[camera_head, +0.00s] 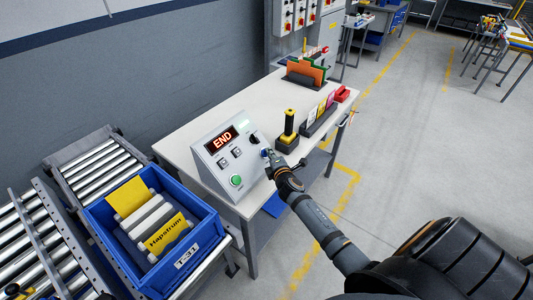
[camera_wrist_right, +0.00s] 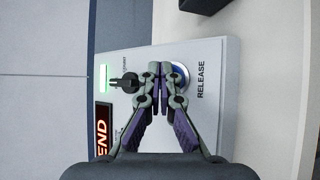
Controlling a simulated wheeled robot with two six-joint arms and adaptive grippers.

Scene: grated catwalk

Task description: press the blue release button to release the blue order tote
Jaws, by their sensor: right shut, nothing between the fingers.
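The blue release button (camera_wrist_right: 184,74) shows as a blue rim beside the word RELEASE in the right wrist view, partly hidden by my fingers. It sits on the sloped face of a grey control box (camera_head: 214,167), whose red display reads END. My right gripper (camera_wrist_right: 161,70) is shut and empty, its fingertips over the button's near side; I cannot tell whether they touch it. In the head view the right gripper (camera_head: 268,155) is at the box's right end. The blue order tote (camera_head: 184,270), labelled T-31, sits at the lower left holding a yellow Hapstrum pack and pale items.
The box stands on a white table (camera_head: 203,120). A black knob (camera_wrist_right: 126,82) is beside the button; a green button (camera_head: 236,181) is lower on the box. Roller conveyors (camera_head: 95,160) adjoin the tote.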

